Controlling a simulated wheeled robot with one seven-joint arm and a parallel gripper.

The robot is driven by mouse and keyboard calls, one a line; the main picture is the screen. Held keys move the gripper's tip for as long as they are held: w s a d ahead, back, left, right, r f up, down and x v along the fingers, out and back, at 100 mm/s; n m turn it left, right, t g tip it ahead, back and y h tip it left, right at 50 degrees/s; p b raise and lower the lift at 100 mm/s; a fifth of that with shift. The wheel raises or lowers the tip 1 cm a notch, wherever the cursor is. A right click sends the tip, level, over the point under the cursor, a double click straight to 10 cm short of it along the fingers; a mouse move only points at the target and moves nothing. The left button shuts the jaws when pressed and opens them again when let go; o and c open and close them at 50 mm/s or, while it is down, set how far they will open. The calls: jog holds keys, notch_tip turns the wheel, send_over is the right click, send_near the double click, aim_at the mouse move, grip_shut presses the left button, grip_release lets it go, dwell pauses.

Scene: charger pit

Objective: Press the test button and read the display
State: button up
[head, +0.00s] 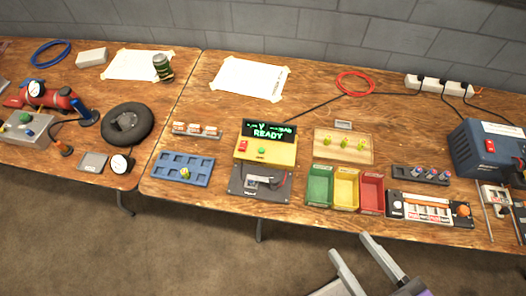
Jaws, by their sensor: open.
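A yellow tester (266,145) stands on the wooden table near the middle of the head view. Its dark display (268,131) shows green text; the lower line reads "READY" and the upper line is too small to read surely. A green button (262,151) and a red switch (243,146) sit on its front panel. A dark grey cradle (262,182) with something in it lies just in front of the tester. My gripper (354,258) is open and empty, in front of the table edge, to the lower right of the tester and apart from it.
Green (319,186), yellow (346,188) and red (371,193) bins stand right of the tester. A blue tray (183,169) lies to its left. A wooden board with yellow-green pieces (343,146) is behind the bins. A black cable runs behind the tester.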

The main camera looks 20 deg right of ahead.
jog(key=shift+c, duration=0.2)
grip_shut()
dwell(1.7)
